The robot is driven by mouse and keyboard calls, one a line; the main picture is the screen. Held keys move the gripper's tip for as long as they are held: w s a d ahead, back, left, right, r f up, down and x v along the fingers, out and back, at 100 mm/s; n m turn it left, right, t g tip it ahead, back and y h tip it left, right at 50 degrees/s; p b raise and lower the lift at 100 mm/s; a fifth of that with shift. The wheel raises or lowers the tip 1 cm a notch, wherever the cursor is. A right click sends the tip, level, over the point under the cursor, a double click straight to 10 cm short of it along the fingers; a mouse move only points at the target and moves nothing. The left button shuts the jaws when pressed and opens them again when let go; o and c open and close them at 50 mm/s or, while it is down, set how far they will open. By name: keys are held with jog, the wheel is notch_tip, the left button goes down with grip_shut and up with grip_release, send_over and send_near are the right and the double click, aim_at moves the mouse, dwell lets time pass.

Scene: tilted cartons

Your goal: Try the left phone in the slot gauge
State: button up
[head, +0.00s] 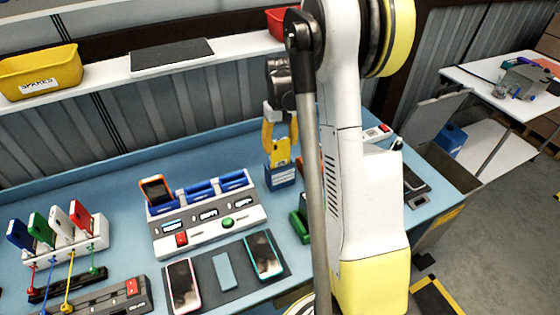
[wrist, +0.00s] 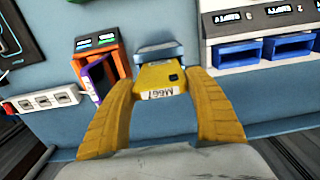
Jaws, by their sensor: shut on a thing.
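My gripper (head: 281,137) is shut on a yellow phone (head: 281,152), which it holds upright. The wrist view shows the two yellow fingers (wrist: 162,84) on either side of the phone (wrist: 160,76), with a white label near the gripper. A small blue block (head: 281,178), seemingly the slot gauge, stands on the bench directly under the phone. It also shows beyond the phone in the wrist view (wrist: 160,50). The phone's lower end meets the block's top in the head view. I cannot tell how deep it sits, as the slot is hidden.
A white dock (head: 208,237) with blue bays and an orange phone (head: 157,190) stands left of the block. An orange stand with a purple phone (wrist: 97,78) is close by in the wrist view. Several phones stand in a white rack (head: 65,247) at far left.

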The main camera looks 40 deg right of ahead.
jog(key=shift+r+p, duration=1.95)
jog(key=shift+r, duration=1.65)
jog(key=shift+s+f, duration=0.1)
